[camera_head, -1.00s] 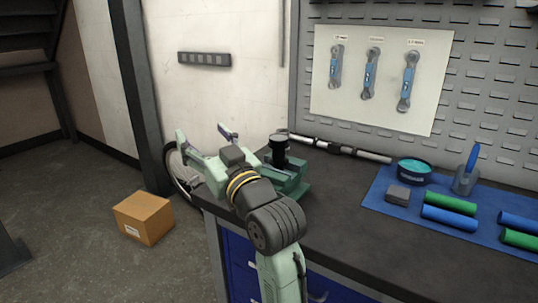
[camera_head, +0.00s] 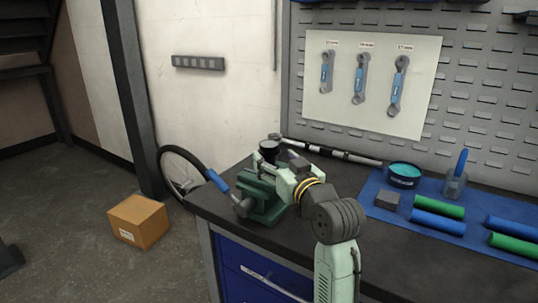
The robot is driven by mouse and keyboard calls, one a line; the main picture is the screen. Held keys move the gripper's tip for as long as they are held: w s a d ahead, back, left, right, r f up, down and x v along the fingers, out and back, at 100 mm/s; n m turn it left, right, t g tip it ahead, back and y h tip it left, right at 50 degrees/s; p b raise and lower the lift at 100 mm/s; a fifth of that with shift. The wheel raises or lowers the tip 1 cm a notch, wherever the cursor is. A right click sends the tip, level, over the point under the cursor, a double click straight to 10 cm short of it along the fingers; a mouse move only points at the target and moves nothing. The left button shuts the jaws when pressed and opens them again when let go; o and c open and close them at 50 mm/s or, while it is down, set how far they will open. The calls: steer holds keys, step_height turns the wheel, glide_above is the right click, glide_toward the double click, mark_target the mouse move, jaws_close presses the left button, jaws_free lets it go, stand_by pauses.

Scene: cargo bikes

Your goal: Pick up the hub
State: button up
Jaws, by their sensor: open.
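The hub appears to be the black cylindrical part (camera_head: 269,150) upright in the dark green vise (camera_head: 256,196) at the left end of the workbench. Its lower part is hidden by the vise and my gripper. My gripper (camera_head: 277,166) is open, with its pale green fingers close to the hub, on its right and front side. I cannot tell whether the fingers touch the hub or stand around it.
A black-and-silver bar (camera_head: 340,154) lies behind. A blue mat (camera_head: 380,211) holds a teal-filled tin (camera_head: 404,173), a cup (camera_head: 454,185) and rolled grips. A cardboard box (camera_head: 138,221) sits on the floor.

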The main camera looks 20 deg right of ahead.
mark_target(271, 156)
steer(key=shift+w+a+f+p, duration=0.15)
steer(key=shift+w+p, duration=0.15)
steer(key=shift+w, duration=0.7)
steer(key=shift+w+a+r+p, duration=0.1)
steer(key=shift+w+p, duration=0.15)
steer(key=shift+w, duration=0.7)
steer(key=shift+c, duration=0.5)
steer(key=c, duration=1.3)
